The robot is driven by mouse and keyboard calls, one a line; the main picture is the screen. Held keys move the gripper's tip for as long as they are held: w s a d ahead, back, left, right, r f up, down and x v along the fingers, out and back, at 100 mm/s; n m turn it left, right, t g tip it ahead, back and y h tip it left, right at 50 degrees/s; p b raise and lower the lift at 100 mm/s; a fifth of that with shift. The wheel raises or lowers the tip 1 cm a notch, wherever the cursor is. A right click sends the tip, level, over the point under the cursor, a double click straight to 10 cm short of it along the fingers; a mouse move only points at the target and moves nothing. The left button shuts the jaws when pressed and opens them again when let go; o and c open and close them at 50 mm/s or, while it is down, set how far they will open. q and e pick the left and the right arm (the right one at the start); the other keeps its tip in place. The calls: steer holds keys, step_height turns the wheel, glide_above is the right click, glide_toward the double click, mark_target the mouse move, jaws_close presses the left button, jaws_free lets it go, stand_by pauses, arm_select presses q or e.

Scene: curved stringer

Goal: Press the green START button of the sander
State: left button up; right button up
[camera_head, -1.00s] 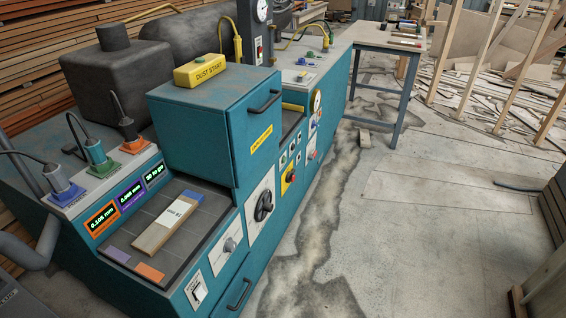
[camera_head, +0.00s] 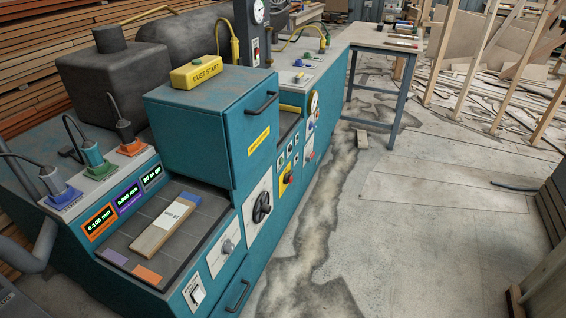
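The sander (camera_head: 205,140) is a long blue-green machine running from the lower left to the back centre. Its front has a yellow plate with a red knob (camera_head: 287,178). Small buttons (camera_head: 281,161) sit in a row just above that plate; one looks greenish, but their labels are too small to read. A separate yellow box marked DUST START (camera_head: 196,73) with a green button (camera_head: 197,60) stands on top of the blue hood. Neither of my grippers is in view, and nothing touches the buttons.
A black handwheel (camera_head: 262,207), a white rocker switch (camera_head: 195,293) and drawer handles stick out of the front. A wooden block (camera_head: 163,228) lies on the grey bed. A table (camera_head: 380,38) stands behind.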

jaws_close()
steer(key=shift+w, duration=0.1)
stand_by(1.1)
